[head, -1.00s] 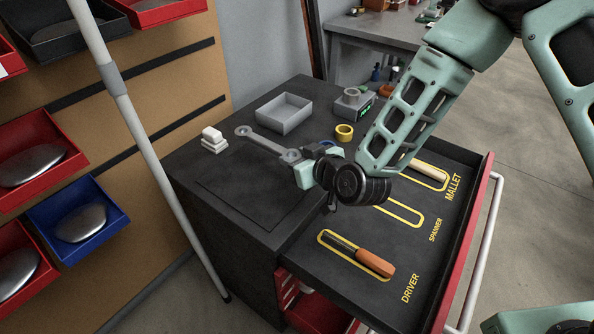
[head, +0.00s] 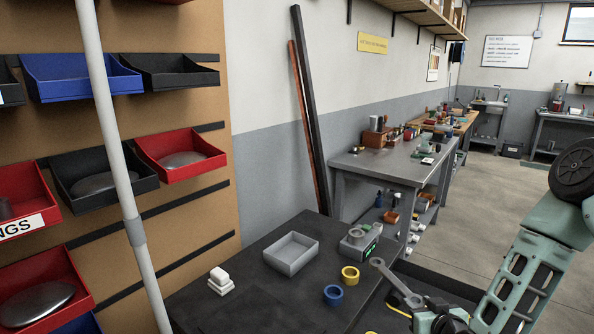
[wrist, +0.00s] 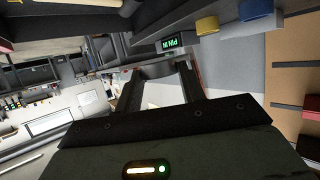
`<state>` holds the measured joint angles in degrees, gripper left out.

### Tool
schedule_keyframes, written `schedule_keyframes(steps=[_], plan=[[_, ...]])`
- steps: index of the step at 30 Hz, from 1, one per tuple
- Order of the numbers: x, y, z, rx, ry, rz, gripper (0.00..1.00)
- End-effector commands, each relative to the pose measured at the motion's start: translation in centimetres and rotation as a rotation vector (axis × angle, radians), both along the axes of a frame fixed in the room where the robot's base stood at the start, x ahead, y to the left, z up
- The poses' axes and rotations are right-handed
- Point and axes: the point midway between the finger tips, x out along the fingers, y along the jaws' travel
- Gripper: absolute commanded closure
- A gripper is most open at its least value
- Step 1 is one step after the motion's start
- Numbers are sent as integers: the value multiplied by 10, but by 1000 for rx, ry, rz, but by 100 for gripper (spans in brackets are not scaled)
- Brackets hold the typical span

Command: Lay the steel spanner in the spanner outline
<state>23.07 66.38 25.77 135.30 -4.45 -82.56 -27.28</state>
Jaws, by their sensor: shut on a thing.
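The steel spanner (head: 393,281) is in my gripper (head: 416,301), held by one end above the open drawer (head: 440,283). Its free ring end points up and left in the head view, towards the cabinet top. My gripper is shut on it; its fingers also show in the wrist view (wrist: 160,88), with a grey part that looks like the spanner between them. A short piece of yellow outline shows below the gripper in the head view. I cannot tell which outline it is; the rest is hidden or out of frame.
On the cabinet top stand a grey tray (head: 291,254), white blocks (head: 220,281), a blue ring (head: 333,295), a yellow ring (head: 350,276) and a device with a green display (head: 361,243). A pale pole (head: 135,230) stands at left. A workbench (head: 390,166) stands behind.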

Motion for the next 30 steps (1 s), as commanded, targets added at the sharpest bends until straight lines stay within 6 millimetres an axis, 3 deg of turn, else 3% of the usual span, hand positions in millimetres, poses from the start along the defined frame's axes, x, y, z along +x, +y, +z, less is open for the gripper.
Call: schedule_keyframes(steps=[1,4,13,26,30], plan=[[-4,-12,1,3,0,-27,92],[-11,-25,1,4,-1,-54,92],[-54,-30,20,4,-4,-64,92],[-55,-29,21,3,-5,-62,92],[-49,-15,18,2,-7,-25,92]])
